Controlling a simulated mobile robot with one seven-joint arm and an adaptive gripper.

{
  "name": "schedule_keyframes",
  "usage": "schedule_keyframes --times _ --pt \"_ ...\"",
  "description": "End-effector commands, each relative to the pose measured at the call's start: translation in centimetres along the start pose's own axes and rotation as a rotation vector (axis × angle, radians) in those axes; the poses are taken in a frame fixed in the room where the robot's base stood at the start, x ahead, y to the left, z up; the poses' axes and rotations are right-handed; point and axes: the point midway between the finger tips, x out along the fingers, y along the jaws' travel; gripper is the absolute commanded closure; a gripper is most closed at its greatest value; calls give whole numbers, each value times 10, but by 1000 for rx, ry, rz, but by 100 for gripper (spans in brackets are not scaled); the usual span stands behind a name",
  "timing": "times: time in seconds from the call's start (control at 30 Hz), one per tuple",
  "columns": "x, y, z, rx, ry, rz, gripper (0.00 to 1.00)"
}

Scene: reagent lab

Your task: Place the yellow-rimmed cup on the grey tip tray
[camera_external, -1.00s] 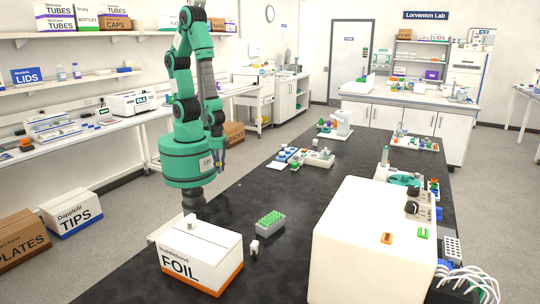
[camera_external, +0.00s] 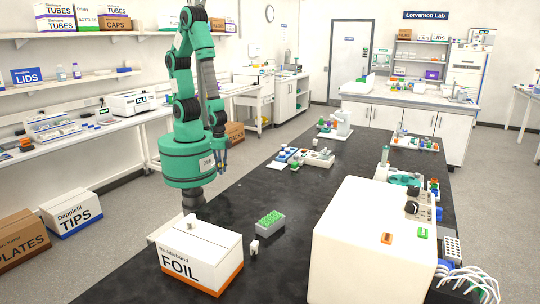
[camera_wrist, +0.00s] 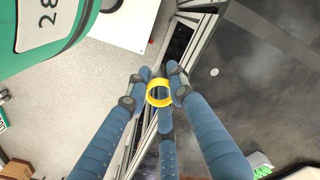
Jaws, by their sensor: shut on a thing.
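The yellow-rimmed cup (camera_wrist: 158,93) shows in the wrist view as a yellow ring between the blue fingers of my gripper (camera_wrist: 157,88). The gripper is shut on it; the cup's body is mostly hidden by the fingers. In the external view my gripper (camera_external: 220,167) hangs beside my arm, near the bench's left edge; the cup cannot be made out there. The grey tip tray (camera_external: 274,234), filled with green tips, sits on the black bench, nearer the camera than my gripper. Part of the tray (camera_wrist: 258,159) shows at the lower right of the wrist view.
A FOIL box (camera_external: 203,258) and a small white item (camera_external: 254,247) stand close to the tray. A large white machine (camera_external: 365,245) fills the right front. Racks with coloured caps (camera_external: 300,157) stand farther back. The bench (camera_external: 330,190) between is largely clear.

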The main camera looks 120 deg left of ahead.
Motion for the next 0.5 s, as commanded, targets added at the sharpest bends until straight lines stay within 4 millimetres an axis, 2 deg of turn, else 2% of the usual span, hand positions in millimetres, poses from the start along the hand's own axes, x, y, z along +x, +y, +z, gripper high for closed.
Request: schedule_keyframes --times 0.17,0.27,0.5 --pt "-4 -3 -44 -15 2 0 98" --pt "-8 -4 -76 -29 3 0 98" --pt "-18 -1 -165 -68 1 0 98"
